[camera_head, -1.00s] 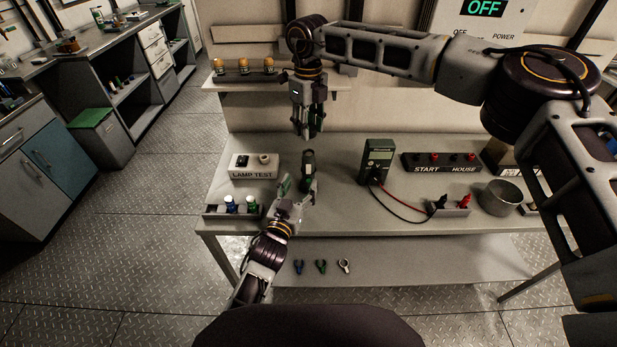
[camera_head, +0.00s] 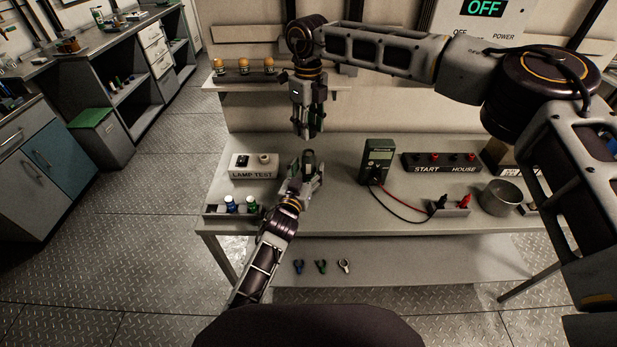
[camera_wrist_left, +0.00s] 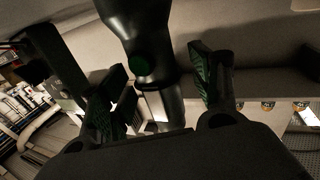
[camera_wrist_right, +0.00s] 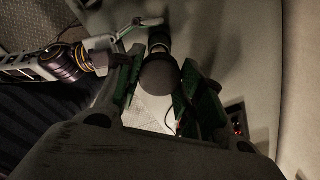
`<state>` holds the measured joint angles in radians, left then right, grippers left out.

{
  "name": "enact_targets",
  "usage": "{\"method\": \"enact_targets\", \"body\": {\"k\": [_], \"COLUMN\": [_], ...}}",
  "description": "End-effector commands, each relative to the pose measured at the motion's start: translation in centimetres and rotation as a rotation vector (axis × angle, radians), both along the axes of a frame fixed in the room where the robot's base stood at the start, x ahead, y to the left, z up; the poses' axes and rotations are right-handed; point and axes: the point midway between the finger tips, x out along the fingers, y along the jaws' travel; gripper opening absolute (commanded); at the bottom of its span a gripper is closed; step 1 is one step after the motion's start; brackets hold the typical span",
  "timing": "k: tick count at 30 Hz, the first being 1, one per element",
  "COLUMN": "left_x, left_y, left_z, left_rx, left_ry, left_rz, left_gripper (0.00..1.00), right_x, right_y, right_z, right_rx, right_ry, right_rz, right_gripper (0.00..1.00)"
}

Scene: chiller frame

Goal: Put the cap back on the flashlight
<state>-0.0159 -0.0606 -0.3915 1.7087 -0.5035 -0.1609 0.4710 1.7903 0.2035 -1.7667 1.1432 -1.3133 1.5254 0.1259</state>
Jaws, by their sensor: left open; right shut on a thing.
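The dark flashlight (camera_head: 309,157) stands upright on the bench, below my right gripper. My left gripper (camera_head: 303,179) is open, with its fingers around the flashlight's body; whether they touch it is unclear. In the left wrist view the flashlight (camera_wrist_left: 146,45) with its green button lies between the spread fingers (camera_wrist_left: 160,95). My right gripper (camera_head: 309,135) points down above the flashlight, shut on a dark rounded piece, seemingly the cap (camera_wrist_right: 159,77), seen between its green pads in the right wrist view. The cap is hidden in the head view.
A lamp test box (camera_head: 254,166) and a rack of small coloured items (camera_head: 232,211) are at the left. A multimeter (camera_head: 377,160) with leads, a START HOUSE panel (camera_head: 440,163) and a metal pot (camera_head: 500,196) are at the right. The front middle bench is clear.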

Motion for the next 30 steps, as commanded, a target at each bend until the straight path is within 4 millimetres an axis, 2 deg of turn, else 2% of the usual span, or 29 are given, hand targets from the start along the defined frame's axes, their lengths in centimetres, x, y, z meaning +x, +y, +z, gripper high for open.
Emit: {"method": "enact_targets", "body": {"k": [15,30], "left_x": [0.68,0.66], "left_y": [-0.24,-0.24], "left_z": [0.01,-0.01], "left_rx": [-0.001,-0.001], "left_ry": [0.000,0.000], "left_rz": [0.000,0.000], "left_gripper": [0.63,0.00], "right_x": [0.00,0.00], "right_y": [0.00,0.00], "right_z": [0.00,0.01], "right_rx": [0.000,0.000], "right_ry": [0.000,0.000], "right_rz": [0.000,0.000], "right_gripper": [0.24,0.24]}}
